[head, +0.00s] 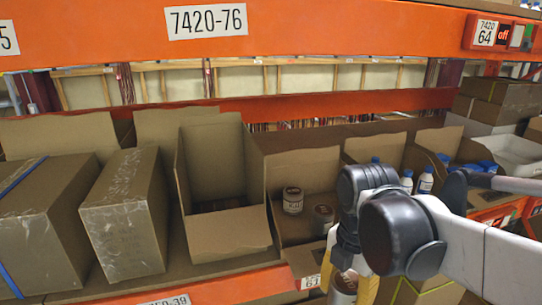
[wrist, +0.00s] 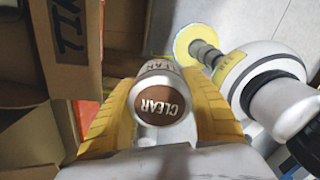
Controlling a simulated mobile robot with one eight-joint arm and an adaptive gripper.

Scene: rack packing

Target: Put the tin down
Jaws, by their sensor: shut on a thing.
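My gripper (head: 348,285) shows at the lower middle of the head view, with yellow fingers. It is shut on a tin (head: 343,281) with a brown lid. In the wrist view the tin (wrist: 158,103) sits between the yellow fingers, and its lid reads "CLEAR". The tin is held in front of the shelf edge, with no surface seen touching it. Part of it is hidden by my wrist in the head view. Two similar tins stand in an open box on the shelf: a pale-labelled one (head: 293,200) and a darker one (head: 323,216).
An open, seemingly empty cardboard box (head: 230,235) stands left of the tins' box. Closed boxes (head: 124,220) fill the left. White-blue bottles (head: 425,181) stand in a box to the right. An orange beam (head: 300,28) crosses above the shelf.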

